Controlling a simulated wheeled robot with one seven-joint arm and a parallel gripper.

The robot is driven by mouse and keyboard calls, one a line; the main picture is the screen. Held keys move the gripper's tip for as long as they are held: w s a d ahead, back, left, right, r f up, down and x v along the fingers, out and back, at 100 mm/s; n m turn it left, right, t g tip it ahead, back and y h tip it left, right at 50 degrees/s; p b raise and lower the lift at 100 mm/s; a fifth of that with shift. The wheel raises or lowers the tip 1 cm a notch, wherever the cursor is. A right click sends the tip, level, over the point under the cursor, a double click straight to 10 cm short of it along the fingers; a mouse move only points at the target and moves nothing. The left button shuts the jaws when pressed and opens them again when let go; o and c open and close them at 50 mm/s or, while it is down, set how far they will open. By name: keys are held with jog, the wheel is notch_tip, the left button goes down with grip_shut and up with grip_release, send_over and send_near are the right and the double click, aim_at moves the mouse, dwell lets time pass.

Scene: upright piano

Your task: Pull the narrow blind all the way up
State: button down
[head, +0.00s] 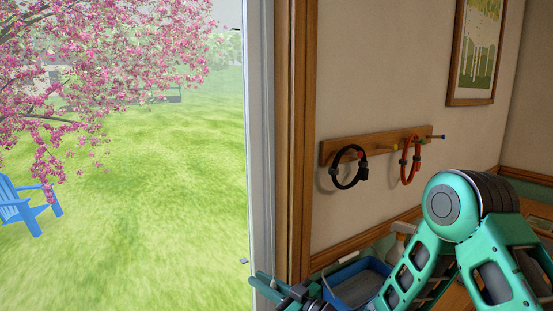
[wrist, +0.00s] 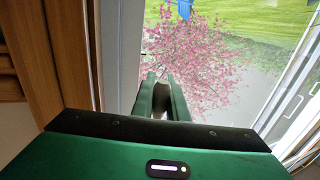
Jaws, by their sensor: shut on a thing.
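My gripper (head: 264,285) is low beside the window frame at the bottom of the head view, its green fingers pointing left toward the glass. In the wrist view the two fingers (wrist: 162,84) are close together around a small pale thing (wrist: 158,114), mostly hidden between them. I cannot tell clearly what part it is. A small grey tab (head: 243,260) shows at the window's right edge, just above and left of the fingers. No slats or cloth of the narrow blind can be made out; the visible glass is uncovered.
The wooden window trim (head: 297,150) stands close to the right of my gripper. A peg rail (head: 375,148) with a black collar (head: 348,168) and an orange collar (head: 410,160) hangs on the wall. A blue tray (head: 355,285) and a spray bottle (head: 396,245) are below.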

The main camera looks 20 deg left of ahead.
jog(key=shift+f, duration=0.1)
notch_tip(320, 180, down, 9)
dwell(0.7)
jog(key=c, duration=1.6)
grip_release()
jog(key=shift+v, duration=2.55)
